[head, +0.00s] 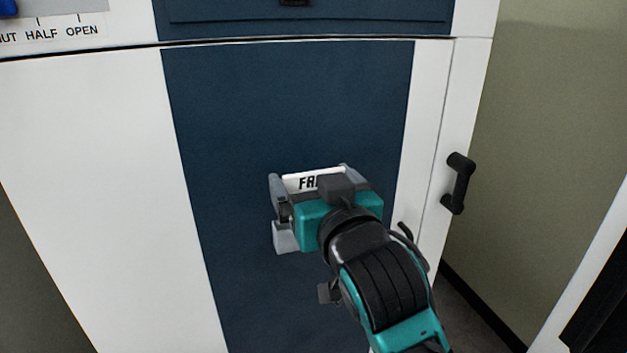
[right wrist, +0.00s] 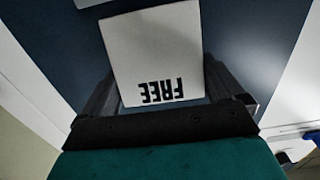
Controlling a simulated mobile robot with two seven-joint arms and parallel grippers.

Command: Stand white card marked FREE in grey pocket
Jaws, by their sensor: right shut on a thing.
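The white card (head: 300,182) shows black letters, partly hidden behind my right gripper in the head view. In the right wrist view the card (right wrist: 154,55) reads FREE upside down and sits between the two dark fingers. My right gripper (head: 312,178) is shut on the card, holding it in front of the dark blue panel. A light grey block, apparently the pocket (head: 285,238), shows below and left of the gripper; the rest of it is hidden behind the gripper. The card appears above the pocket and apart from it. My left gripper is not in view.
The cabinet front has a dark blue panel (head: 235,130) between white side strips. A black door handle (head: 458,184) sticks out to the right of my right gripper. A lettered label (head: 62,33) is at the top left. The panel left of the gripper is clear.

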